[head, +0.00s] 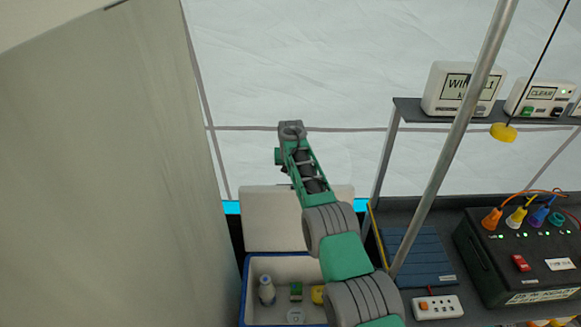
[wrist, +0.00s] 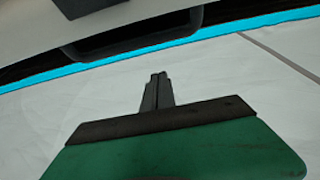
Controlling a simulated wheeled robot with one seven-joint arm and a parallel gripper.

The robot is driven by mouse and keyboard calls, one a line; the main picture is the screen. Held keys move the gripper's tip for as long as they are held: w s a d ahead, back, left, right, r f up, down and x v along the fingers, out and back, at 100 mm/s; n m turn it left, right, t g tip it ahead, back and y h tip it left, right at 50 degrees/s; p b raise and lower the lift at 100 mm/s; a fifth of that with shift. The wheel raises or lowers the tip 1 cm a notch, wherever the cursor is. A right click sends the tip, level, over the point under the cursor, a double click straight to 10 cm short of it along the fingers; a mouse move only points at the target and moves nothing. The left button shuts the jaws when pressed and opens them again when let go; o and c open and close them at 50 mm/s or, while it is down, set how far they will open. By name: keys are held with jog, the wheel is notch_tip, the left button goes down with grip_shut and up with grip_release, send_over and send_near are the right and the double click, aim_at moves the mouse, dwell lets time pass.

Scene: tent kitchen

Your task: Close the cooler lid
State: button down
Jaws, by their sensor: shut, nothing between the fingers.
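The cooler (head: 244,292) stands at the bottom centre of the head view, with a blue outer edge and a white inside. Its pale lid (head: 272,218) is open and stands upright at the back. My arm crosses in front of the cooler's right side and hides part of lid and box. The arm's end is above the lid, and the fingers are not clear there. In the wrist view my gripper (wrist: 156,85) is shut and empty, in front of the pale tent wall. A pale edge with a dark bar shows above it; I cannot tell what it belongs to.
A white bottle (head: 266,289), a green item (head: 296,291) and a yellow item (head: 317,294) sit in the cooler. A large grey panel (head: 110,170) fills the left. At right are a metal pole (head: 445,150), a blue panel (head: 417,256) and a black box (head: 500,265) with cables.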

jog(key=shift+f+b, duration=0.2)
jog(key=shift+b, duration=0.2)
jog(key=shift+s+b, duration=0.8)
jog(key=shift+s, duration=1.15)
jog(key=shift+s+r, duration=0.1)
